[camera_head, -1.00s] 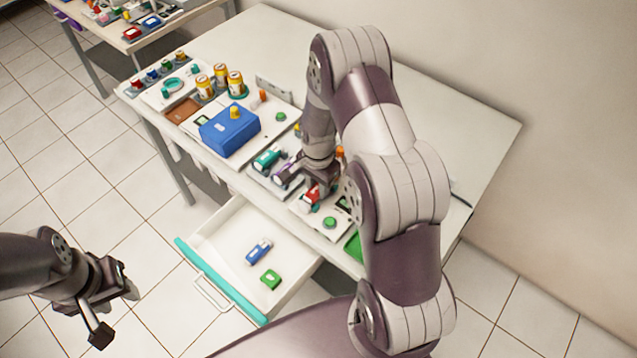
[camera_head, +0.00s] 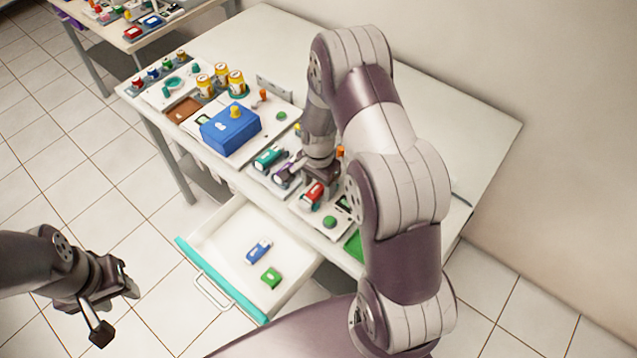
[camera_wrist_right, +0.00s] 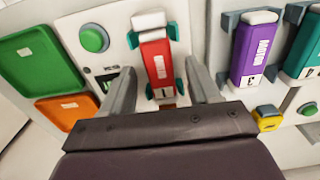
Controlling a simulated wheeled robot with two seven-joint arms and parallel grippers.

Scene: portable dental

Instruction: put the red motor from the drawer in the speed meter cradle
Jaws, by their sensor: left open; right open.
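The red motor (camera_head: 312,194) sits on the table in a cradle with teal side clips, next to a green button. In the right wrist view the red motor (camera_wrist_right: 156,62) lies between those clips, near a small display panel. My right gripper (camera_wrist_right: 163,92) is open, its two fingers on either side of the motor's near end and apart from it. In the head view the right gripper (camera_head: 322,180) is just behind the motor, partly hidden by its own arm. My left gripper (camera_head: 115,308) is open and empty over the floor at the left.
Purple (camera_wrist_right: 254,50) and teal motors stand in cradles beside the red one.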

